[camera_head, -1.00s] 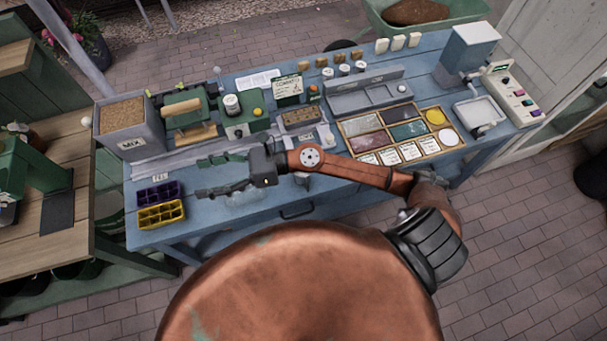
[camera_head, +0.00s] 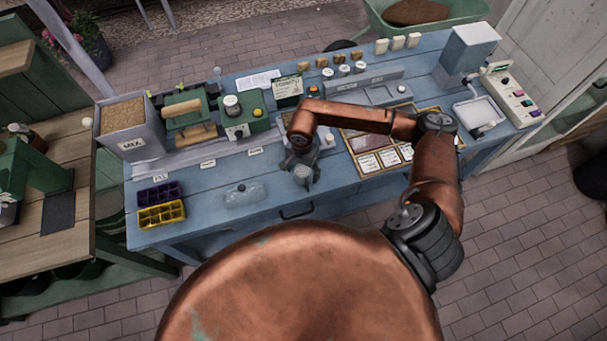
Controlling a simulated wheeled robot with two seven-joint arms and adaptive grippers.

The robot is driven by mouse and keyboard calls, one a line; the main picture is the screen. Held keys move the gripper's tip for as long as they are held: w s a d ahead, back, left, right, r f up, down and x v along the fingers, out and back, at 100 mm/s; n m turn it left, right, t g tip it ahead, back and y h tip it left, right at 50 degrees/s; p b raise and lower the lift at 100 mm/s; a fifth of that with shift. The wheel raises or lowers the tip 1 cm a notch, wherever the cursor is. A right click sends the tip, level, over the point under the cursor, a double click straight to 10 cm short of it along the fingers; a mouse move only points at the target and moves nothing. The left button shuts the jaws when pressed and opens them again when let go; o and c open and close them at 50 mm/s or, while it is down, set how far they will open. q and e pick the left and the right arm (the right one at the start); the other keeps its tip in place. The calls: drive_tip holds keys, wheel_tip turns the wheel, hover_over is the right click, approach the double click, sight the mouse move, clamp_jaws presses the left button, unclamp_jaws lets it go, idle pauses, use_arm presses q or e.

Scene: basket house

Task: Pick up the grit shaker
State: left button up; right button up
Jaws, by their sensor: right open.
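A small grey cylindrical thing (camera_head: 303,177), which looks like the grit shaker, stands near the front edge of the blue bench (camera_head: 345,178), right of the clear bottle. My right gripper (camera_head: 302,170) points down over it, fingers apart on either side. The gripper hides part of it, and I cannot tell whether the fingers touch it. My left gripper is not in view.
A clear bottle (camera_head: 245,194) lies left of the gripper. Yellow (camera_head: 161,215) and purple (camera_head: 159,193) cell trays sit at the left front. A wooden-framed tray (camera_head: 352,150) is partly behind my arm. The bench between bottle and labels is clear.

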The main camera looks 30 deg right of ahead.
sight(302, 176)
drive_tip(key=f, duration=0.4)
drive_tip(key=shift+w+d, duration=0.1)
drive_tip(key=shift+w, duration=0.1)
drive_tip(key=shift+c, duration=0.3)
drive_tip(key=c, duration=1.4)
